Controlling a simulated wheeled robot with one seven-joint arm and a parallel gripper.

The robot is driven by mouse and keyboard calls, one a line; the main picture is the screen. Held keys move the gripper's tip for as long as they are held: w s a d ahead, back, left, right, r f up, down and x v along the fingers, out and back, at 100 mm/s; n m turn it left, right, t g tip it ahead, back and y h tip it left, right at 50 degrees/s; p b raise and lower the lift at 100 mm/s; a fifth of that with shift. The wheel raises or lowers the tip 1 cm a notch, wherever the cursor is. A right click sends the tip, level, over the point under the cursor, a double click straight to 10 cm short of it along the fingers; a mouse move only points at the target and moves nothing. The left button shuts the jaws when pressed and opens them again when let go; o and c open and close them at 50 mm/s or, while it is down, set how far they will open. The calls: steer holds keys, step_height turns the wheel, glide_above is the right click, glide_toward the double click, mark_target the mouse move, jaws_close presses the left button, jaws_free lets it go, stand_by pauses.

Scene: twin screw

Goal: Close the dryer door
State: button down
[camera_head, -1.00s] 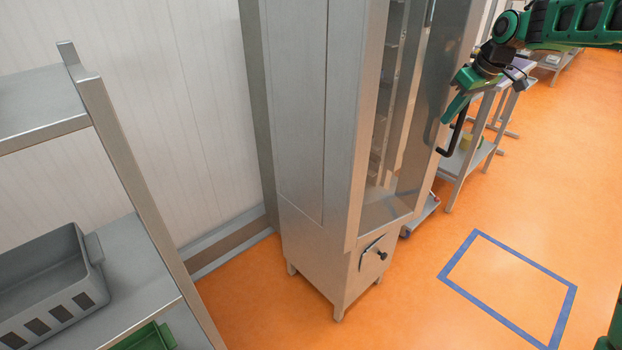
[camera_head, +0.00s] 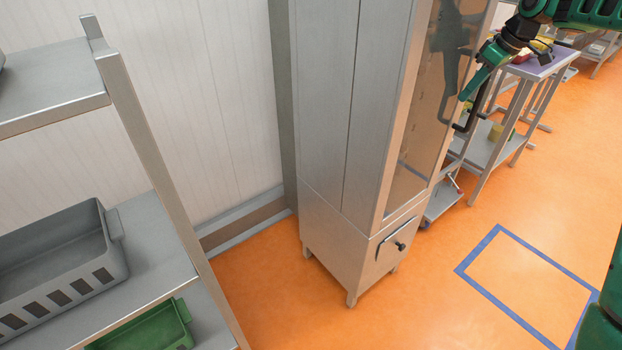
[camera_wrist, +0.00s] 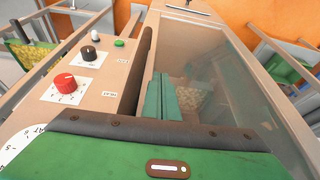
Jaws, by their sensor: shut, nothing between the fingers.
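The dryer is a tall metal cabinet (camera_head: 345,120). Its glass door (camera_head: 420,130) now lies across the front opening and looks flush or nearly flush with the frame; a small gap cannot be ruled out. A dark handle (camera_head: 466,120) stands on the door's right side. My green gripper (camera_head: 465,96) is in front of the glass close to the handle, its fingers together and empty; whether it touches the door is unclear. In the wrist view the fingers (camera_wrist: 160,98) are over the glass door (camera_wrist: 220,70), beside the panel (camera_wrist: 70,115) with its knobs.
A metal shelf rack (camera_head: 150,140) with a grey crate (camera_head: 75,255) and a green crate (camera_head: 150,325) stands at the left. A side table (camera_head: 520,80) stands beyond the cabinet at the right. A blue floor square (camera_head: 475,250) marks clear orange floor in front.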

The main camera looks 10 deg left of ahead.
steer(key=shift+w+a+r, duration=0.25)
steer(key=shift+w+a, duration=0.1)
steer(key=shift+a, duration=0.2)
steer(key=s+d, duration=0.3)
steer(key=shift+s+d, duration=0.1)
steer(key=shift+d, duration=0.25)
glide_toward(482, 94)
steer(key=s, duration=0.1)
steer(key=s+a, duration=0.1)
steer(key=s, duration=0.1)
steer(key=shift+r, duration=0.25)
